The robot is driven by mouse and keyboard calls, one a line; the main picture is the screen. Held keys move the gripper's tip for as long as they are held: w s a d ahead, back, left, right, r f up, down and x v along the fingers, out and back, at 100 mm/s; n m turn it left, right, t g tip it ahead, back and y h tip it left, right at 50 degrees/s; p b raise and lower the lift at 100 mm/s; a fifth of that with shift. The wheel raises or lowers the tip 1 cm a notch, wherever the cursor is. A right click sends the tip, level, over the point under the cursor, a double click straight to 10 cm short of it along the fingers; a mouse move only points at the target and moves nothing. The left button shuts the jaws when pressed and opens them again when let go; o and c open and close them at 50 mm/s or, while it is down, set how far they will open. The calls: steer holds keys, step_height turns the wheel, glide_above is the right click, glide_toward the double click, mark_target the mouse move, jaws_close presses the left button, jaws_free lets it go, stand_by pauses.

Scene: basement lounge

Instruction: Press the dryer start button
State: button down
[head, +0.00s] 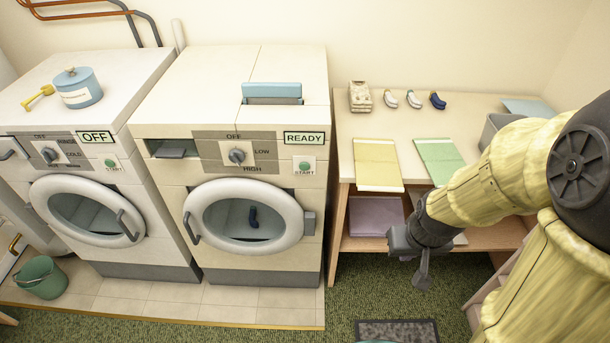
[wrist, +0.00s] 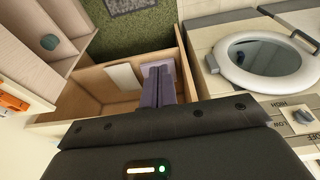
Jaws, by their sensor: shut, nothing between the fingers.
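The dryer (head: 160,120) is the right-hand white machine, with a READY display (head: 303,139), a HIGH/LOW knob (head: 237,156) and a round door (head: 205,190) that looks closed. Its green start button (head: 304,168) sits below the display, above a START label. A dark blue item (head: 253,217) shows through the door glass. My gripper (head: 421,277) is shut and empty, low in front of the shelf table, right of the dryer and apart from it. In the wrist view my fingers (wrist: 159,82) are together; the dryer door (wrist: 222,70) and knob (wrist: 302,117) show at right, and I cannot make out the button.
The washer (head: 110,260), reading OFF, stands left with its own START button (head: 110,163). The table (head: 345,150) right of the dryer holds folded cloths (head: 376,165) and small rolled items (head: 391,99). A green bucket (head: 42,278) stands far left. Floor before the dryer looks clear.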

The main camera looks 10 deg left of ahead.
steer(key=w+a+f+n+t+h+b, duration=0.25)
steer(key=w+f+n, duration=0.25)
steer(key=f+n, duration=0.35)
steer(key=w+a+f+n+t+h+b, duration=0.1)
steer(key=w+a+f+n+t+h, duration=0.15)
steer(key=w+f+n, duration=0.55)
steer(key=w+a+r+n+t+y+b, duration=0.1)
steer(key=a+r+n+t+y, duration=0.2)
steer(key=a+n, duration=0.6)
steer(key=a+r+n+t+y+b, duration=0.1)
steer(key=a+r+n+t+y, duration=0.2)
steer(key=a+n+t, duration=0.4)
steer(key=a+n+y, duration=0.1)
steer(key=a+n, duration=0.2)
steer(key=a, duration=0.1)
steer(key=shift+w+r+y, duration=0.2)
steer(key=shift+w+y, duration=0.1)
steer(key=shift+w, duration=0.1)
